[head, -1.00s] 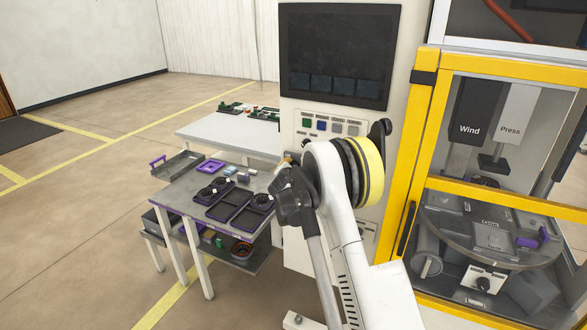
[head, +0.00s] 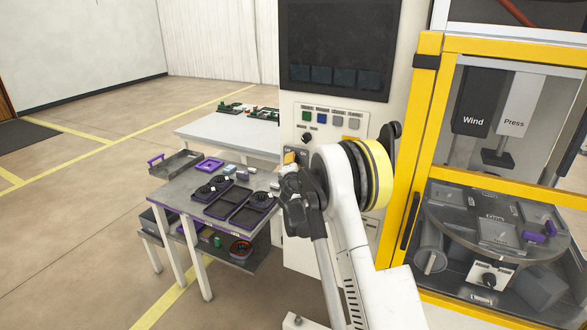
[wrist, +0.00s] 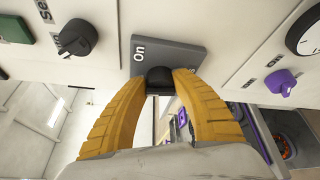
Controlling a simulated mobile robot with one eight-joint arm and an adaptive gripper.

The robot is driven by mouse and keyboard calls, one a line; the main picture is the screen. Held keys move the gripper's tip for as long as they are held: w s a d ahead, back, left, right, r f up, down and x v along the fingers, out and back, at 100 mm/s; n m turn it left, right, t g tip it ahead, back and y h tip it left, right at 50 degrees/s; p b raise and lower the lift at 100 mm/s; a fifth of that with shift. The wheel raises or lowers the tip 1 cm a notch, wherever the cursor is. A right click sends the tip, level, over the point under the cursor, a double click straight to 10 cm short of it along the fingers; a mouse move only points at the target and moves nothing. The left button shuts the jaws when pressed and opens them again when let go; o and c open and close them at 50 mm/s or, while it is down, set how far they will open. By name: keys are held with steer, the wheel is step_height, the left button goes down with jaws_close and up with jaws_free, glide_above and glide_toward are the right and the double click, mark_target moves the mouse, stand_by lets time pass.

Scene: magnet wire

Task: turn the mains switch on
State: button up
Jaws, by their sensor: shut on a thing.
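The mains switch appears in the wrist view as a black knob (wrist: 160,77) on a dark grey plate (wrist: 178,54) marked "On". My gripper (wrist: 160,82) has its two yellow fingers on either side of the knob and is shut on it. The fingers hide part of the knob, so I cannot tell which way it points. In the head view my gripper (head: 291,158) is at the front of the white control cabinet (head: 300,222), below the row of buttons, and its arm hides the switch.
Another black knob (wrist: 77,38) and a purple knob (wrist: 282,83) are on the same panel. A table with black and purple trays (head: 243,212) stands left of the cabinet. The yellow-framed machine (head: 424,130) stands close on the right. Floor at far left is clear.

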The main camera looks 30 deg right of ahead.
steer(key=m+t+b, duration=0.1)
steer(key=m+b, duration=0.1)
steer(key=m+t+h+b, duration=0.1)
steer(key=m, duration=0.2)
steer(key=shift+f+b, duration=0.35)
steer(key=shift+f, duration=0.05)
steer(key=shift+m+t+h+b, duration=0.25)
steer(key=shift+m+h+b, duration=0.35)
steer(key=shift+m, duration=0.65)
steer(key=shift+m+t+h+b, duration=0.25)
steer(key=shift+m+h+b, duration=0.3)
steer(key=shift+m, duration=0.7)
steer(key=shift+r, duration=0.1)
steer(key=o, duration=1.2)
steer(key=v, duration=1.2)
